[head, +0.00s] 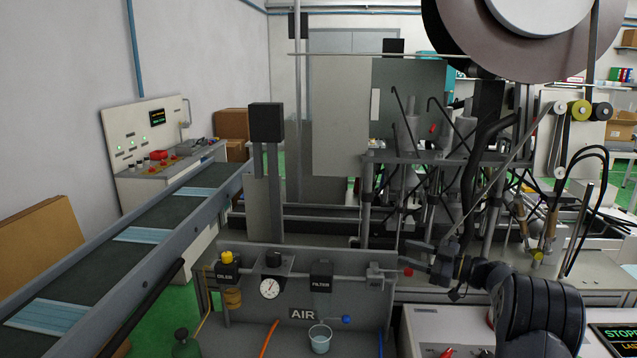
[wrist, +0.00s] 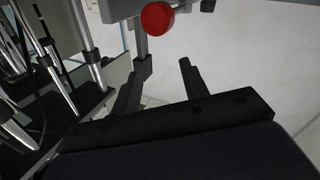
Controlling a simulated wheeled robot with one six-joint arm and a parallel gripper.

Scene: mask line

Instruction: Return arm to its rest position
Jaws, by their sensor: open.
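My gripper (head: 432,258) is at the end of my dark arm (head: 535,305), in the lower right of the head view. It is in front of the mask machine, near the right end of the air panel. In the wrist view my gripper (wrist: 162,82) shows two black fingers spread apart with nothing between them. A red knob (wrist: 157,17) is beyond the fingers at the top of the wrist view. A small red part (head: 408,272) shows just left of my gripper in the head view.
The air panel (head: 255,310) with gauge and a small bucket (head: 320,338) stands below. A conveyor (head: 150,240) with blue masks runs at left. Machine posts and rods crowd the space behind my gripper. A panel with a "STOPPED" screen (head: 612,338) is at lower right.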

